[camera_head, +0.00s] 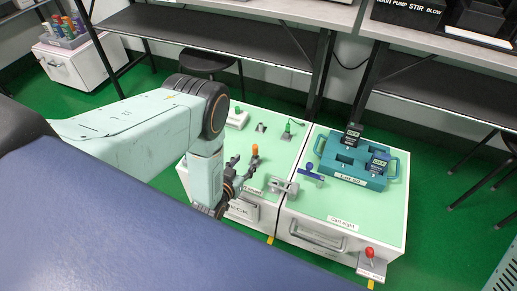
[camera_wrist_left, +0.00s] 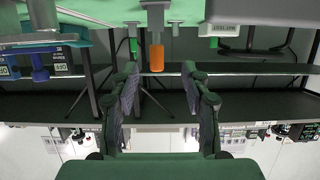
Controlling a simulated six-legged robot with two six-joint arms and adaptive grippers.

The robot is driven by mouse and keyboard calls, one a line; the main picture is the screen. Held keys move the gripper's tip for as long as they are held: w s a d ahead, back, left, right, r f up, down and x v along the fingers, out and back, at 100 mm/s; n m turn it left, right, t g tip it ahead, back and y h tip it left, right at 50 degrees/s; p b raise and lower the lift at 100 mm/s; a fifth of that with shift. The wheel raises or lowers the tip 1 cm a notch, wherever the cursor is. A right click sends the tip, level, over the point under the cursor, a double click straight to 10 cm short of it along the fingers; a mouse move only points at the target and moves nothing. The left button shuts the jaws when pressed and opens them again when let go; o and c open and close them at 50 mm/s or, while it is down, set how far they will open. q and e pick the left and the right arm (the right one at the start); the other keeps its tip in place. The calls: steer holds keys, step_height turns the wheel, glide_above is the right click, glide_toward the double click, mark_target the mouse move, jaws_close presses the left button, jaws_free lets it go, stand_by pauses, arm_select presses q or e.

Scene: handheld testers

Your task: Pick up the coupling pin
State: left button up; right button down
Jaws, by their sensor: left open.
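No label shows which piece is the coupling pin. An orange-topped upright piece (camera_head: 255,150) stands on the left cart, just beyond my left gripper (camera_head: 244,164). In the left wrist view the orange piece (camera_wrist_left: 157,52) lies between the spread fingers of my left gripper (camera_wrist_left: 160,74), apart from both. A blue ball-topped piece (camera_head: 309,168) stands on the right cart beside a grey metal bracket (camera_head: 284,186) at the seam of the carts. It seems to show at the left of the left wrist view (camera_wrist_left: 39,68). My left gripper is open and empty. My right gripper is out of view.
A teal case (camera_head: 345,178) with dark handheld testers (camera_head: 378,163) sits on the right cart (camera_head: 330,205). A green-topped piece (camera_head: 288,128) stands at the left cart's back. A red-knobbed lever (camera_head: 369,252) is at the front right. Benches stand behind.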

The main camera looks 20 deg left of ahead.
mark_target(254, 152)
arm_select(q)
steer(key=shift+w+f, duration=0.1)
steer(key=shift+w, duration=0.5)
steer(key=shift+w+f+b, duration=0.1)
steer(key=shift+w+b, duration=0.5)
steer(key=shift+w, duration=0.15)
steer(key=b+x, duration=0.1)
steer(key=x, duration=0.1)
steer(key=b+x, duration=0.2)
steer(key=shift+w+d, duration=0.2)
steer(key=shift+w, duration=0.1)
steer(key=shift+w+f, duration=0.1)
steer(key=shift+w, duration=0.4)
steer(key=shift+a, duration=0.1)
jaws_close()
